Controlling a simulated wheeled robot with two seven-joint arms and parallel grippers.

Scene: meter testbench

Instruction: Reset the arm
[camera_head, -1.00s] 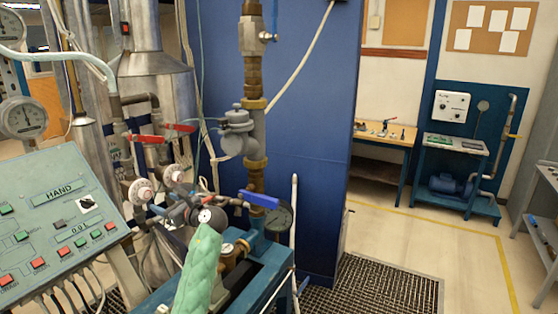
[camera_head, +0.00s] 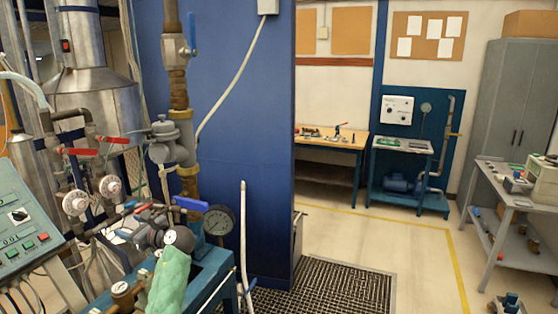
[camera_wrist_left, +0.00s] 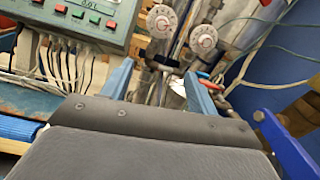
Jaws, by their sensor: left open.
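My left arm in a green sleeve (camera_head: 168,284) comes in from the bottom of the head view. My left gripper (camera_head: 143,226) is dark grey and partly lost against the valves and pipes behind it. In the left wrist view the gripper (camera_wrist_left: 160,80) shows two blue fingers spread apart with nothing between them. Two white round dials (camera_wrist_left: 203,38) and pipework lie beyond the fingertips. My right gripper is not in view.
A control panel (camera_head: 22,228) stands at the left. A blue-handled valve (camera_head: 190,203) and a round gauge (camera_head: 219,220) are close right of my left gripper. A blue wall (camera_head: 245,130) rises behind. Open floor (camera_head: 400,235) lies to the right, with a grey shelf table (camera_head: 505,200).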

